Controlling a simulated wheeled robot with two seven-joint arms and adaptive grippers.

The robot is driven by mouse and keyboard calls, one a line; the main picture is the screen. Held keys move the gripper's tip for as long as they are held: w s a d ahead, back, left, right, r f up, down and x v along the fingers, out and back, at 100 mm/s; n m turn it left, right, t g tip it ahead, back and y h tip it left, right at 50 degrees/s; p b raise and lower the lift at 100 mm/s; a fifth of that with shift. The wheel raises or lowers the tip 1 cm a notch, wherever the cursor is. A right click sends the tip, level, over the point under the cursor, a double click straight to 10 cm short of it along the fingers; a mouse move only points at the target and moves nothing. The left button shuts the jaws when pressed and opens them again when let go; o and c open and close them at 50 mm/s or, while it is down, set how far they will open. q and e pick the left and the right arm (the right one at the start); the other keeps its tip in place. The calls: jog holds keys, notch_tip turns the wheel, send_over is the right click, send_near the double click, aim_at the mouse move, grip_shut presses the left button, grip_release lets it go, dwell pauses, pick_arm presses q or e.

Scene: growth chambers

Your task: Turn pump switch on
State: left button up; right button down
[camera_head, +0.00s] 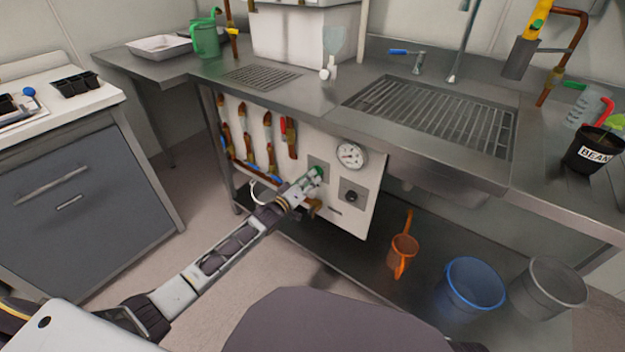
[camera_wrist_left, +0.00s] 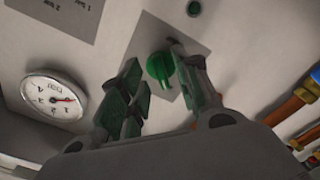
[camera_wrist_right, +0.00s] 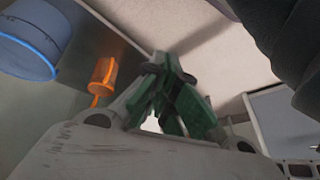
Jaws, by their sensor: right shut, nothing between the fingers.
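The pump switch is a green rotary knob (camera_wrist_left: 160,67) on a grey square plate (camera_wrist_left: 150,35), set in the white panel (camera_head: 368,210) under the sink bench. In the left wrist view the knob lies between the tips of my left gripper (camera_wrist_left: 160,85), whose fingers are spread apart. I cannot tell whether they touch it. In the head view my left gripper (camera_head: 312,180) reaches the panel and hides the knob. My right gripper (camera_wrist_right: 168,85) shows in the right wrist view, its fingers together and empty, away from the panel.
A round gauge (camera_head: 350,155) and a second plate with a black knob (camera_head: 351,195) sit right of my left gripper. Pipes with several valves (camera_head: 250,140) run at its left. An orange can (camera_head: 403,248), a blue bucket (camera_head: 470,287) and a grey bucket (camera_head: 547,288) stand below.

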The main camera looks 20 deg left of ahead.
pick_arm(q)
jog(key=shift+x, duration=1)
pick_arm(e)
jog(key=shift+s+a+f, duration=0.1)
jog(key=shift+a+f, duration=0.05)
jog(key=shift+f, duration=0.4)
jog(key=shift+s+a+f, duration=0.1)
jog(key=shift+a+f, duration=0.05)
jog(key=shift+f, duration=0.4)
jog(key=shift+r, duration=0.1)
pick_arm(q)
grip_shut()
pick_arm(e)
jog(key=shift+w+d+r, duration=0.15)
jog(key=shift+w+r, duration=0.15)
jog(key=shift+w, duration=0.1)
